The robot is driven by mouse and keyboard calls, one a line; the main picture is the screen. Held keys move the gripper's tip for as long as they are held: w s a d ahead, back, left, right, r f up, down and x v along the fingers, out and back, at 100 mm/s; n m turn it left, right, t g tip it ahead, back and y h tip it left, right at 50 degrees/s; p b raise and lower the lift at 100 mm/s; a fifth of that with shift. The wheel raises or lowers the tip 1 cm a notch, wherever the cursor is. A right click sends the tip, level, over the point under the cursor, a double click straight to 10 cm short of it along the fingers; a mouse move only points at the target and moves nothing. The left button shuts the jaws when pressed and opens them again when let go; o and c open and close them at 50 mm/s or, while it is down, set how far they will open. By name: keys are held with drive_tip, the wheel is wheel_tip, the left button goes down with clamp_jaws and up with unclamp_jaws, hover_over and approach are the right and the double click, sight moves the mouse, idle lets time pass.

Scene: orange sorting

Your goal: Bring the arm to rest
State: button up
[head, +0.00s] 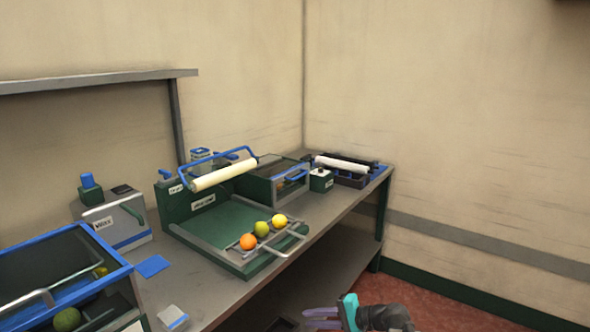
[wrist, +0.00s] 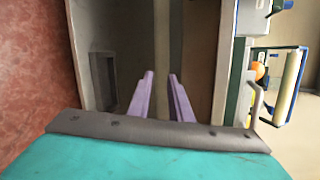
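My gripper (head: 322,318) shows at the bottom of the head view, low in front of the bench and apart from it. It has purple fingers and a teal body. In the wrist view my gripper (wrist: 161,78) has its two fingers apart with a gap between them, and nothing is held there. The bench's grey top (head: 215,297) is behind and above it in the head view.
A green tray machine (head: 215,230) on the bench holds an orange fruit (head: 248,241), a green one (head: 261,229) and a yellow one (head: 280,221). A blue-framed bin (head: 62,270) stands at the left. Open red floor (head: 450,305) lies at the right.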

drive_tip(key=s+a+f+n+g+h+p, duration=0.25)
drive_tip(key=s+f+g+h, duration=0.35)
drive_tip(key=s+f, duration=1.8)
drive_tip(key=s+d+f+n+g+h, duration=0.2)
drive_tip(key=s+d+f+g, duration=0.25)
drive_tip(key=s+f, duration=0.45)
drive_tip(key=s+d+n+h, duration=0.3)
drive_tip(key=s+d+h, duration=0.1)
drive_tip(key=d, duration=0.5)
drive_tip(key=shift+s+f, duration=0.15)
drive_tip(key=shift+s, duration=0.5)
